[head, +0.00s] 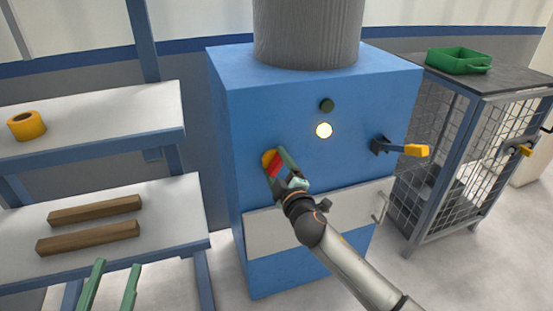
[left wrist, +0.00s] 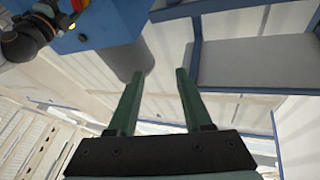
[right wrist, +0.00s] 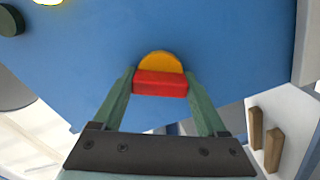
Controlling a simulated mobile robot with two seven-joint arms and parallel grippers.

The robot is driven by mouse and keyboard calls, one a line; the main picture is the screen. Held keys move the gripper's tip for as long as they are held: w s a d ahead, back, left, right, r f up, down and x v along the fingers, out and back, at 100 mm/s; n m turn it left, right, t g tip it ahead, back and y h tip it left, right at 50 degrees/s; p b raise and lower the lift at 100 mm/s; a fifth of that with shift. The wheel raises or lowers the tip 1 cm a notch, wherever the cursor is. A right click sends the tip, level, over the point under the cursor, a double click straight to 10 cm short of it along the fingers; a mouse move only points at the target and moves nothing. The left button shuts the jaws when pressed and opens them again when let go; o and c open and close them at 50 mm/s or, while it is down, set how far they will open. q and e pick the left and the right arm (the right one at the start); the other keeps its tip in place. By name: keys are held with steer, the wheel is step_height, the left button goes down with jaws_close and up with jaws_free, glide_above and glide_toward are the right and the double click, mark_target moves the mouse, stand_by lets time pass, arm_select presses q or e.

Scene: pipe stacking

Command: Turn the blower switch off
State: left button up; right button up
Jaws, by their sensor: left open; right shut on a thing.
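The blower switch is a red handle (head: 273,169) on a yellow round base (head: 267,157), on the front of a blue cabinet (head: 243,120). My right gripper (head: 279,163) is shut on the red handle and partly covers it in the head view. In the right wrist view the red handle (right wrist: 160,84) lies crosswise between the fingertips, with the yellow base (right wrist: 160,61) behind it. My left gripper (head: 112,275) is open and empty at the lower left, in front of the shelves. Its two fingers (left wrist: 158,80) stand apart with nothing between them.
A pale yellow lamp (head: 324,130) is lit below a dark green one (head: 326,105). A lever with a yellow grip (head: 416,150) sticks out at right. Shelves (head: 100,121) hold yellow tape (head: 27,126) and wooden bars (head: 95,209). A green tray (head: 459,61) sits on a mesh cage (head: 430,150).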

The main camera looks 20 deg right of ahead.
steer(key=n+p, duration=0.1)
steer(key=n, duration=0.1)
steer(key=shift+n, duration=0.4)
steer(key=n+p, duration=0.1)
steer(key=n, duration=0.2)
arm_select(q)
step_height(320, 180, down, 17)
steer(key=n+g+y, duration=0.3)
steer(key=g, duration=0.4)
steer(key=shift+s+a+y+p, duration=0.3)
steer(key=shift+s+a+y, duration=0.1)
arm_select(e)
steer(key=shift+n, duration=0.3)
arm_select(q)
steer(key=shift+r, duration=0.1)
arm_select(e)
steer(key=o, duration=1.3)
